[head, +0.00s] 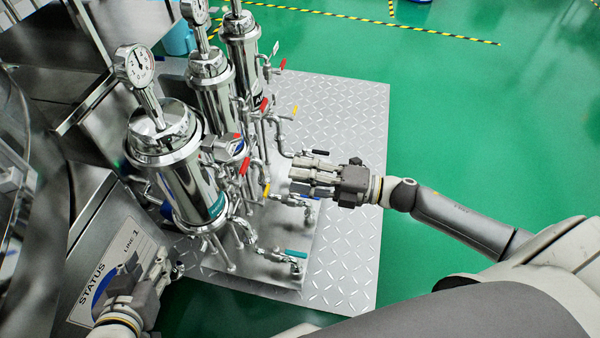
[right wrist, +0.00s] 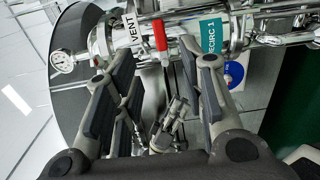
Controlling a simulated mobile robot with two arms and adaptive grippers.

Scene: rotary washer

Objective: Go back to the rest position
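My right gripper (head: 303,176) reaches in from the right in the head view, over the diamond-plate platform, right of the steel filter housings. In the right wrist view its fingers (right wrist: 160,62) stand apart with nothing held. Beyond them are a red valve handle (right wrist: 159,35) and a VENT tag (right wrist: 130,30); I see no contact. My left gripper (head: 158,268) is low on the left in the head view, in front of the STATUS LINE 1 panel (head: 122,232). Its fingers are bunched and partly hidden, so their opening is unclear.
The shiny filter housing (head: 185,165) with a gauge (head: 134,66) stands between the grippers, with others behind. Pipes and coloured valve handles (head: 245,166) stick out near my right gripper. The platform's right side (head: 350,240) is bare, and green floor (head: 480,110) is open beyond.

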